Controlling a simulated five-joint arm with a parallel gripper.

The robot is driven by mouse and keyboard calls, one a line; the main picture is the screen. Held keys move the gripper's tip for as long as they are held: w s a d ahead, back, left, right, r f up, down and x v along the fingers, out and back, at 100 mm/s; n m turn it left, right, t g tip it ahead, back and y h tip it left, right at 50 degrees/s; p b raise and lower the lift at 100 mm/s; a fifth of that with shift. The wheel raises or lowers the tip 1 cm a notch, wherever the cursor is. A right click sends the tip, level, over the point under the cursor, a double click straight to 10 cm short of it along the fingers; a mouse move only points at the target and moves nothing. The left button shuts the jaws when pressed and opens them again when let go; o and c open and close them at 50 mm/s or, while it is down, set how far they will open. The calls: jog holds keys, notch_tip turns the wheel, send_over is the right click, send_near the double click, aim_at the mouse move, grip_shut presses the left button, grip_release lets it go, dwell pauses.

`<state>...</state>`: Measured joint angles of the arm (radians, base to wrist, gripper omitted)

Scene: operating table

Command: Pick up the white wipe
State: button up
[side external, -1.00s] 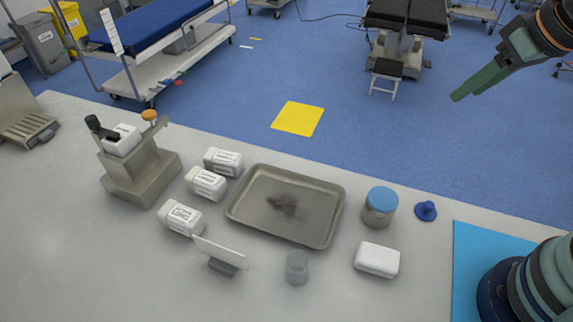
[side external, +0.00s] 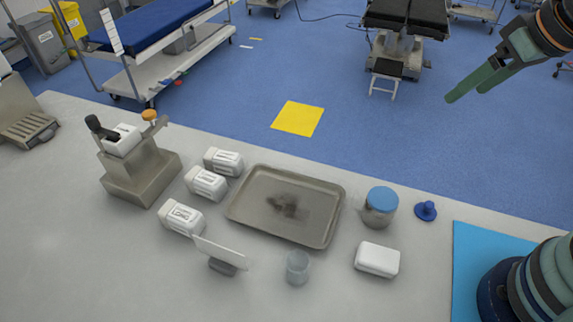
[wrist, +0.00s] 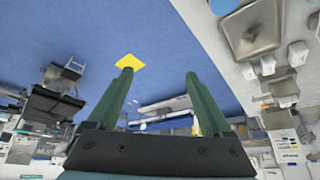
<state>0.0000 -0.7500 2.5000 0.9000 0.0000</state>
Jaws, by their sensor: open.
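The white wipe appears to be the plain white rounded block (side external: 377,260) lying flat on the grey table, right of the tray's near corner in the side view. My gripper (side external: 468,92) is high at the upper right of the side view, well above and away from the block. It is empty. In the wrist view my gripper (wrist: 158,76) has its two green fingers spread wide, with only blue floor and distant furniture between them.
A metal tray (side external: 250,226) lies mid-table. A blue-lidded jar (side external: 381,207), a clear cup (side external: 298,267) and a small blue item (side external: 426,210) are near the block. Several white labelled packs (side external: 207,183) and a metal stand (side external: 140,175) are left. A blue mat (side external: 475,270) lies right.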

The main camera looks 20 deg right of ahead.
jog(key=shift+o, duration=0.3)
jog(key=m+g, duration=0.6)
jog(key=m, duration=0.3)
send_over(379, 256)
notch_tip(379, 256, down, 12)
jog(key=shift+f, duration=5.75)
jog(key=c, duration=1)
jog(key=shift+o, duration=0.2)
jog(key=shift+r, duration=0.15)
notch_tip(379, 256, up, 20)
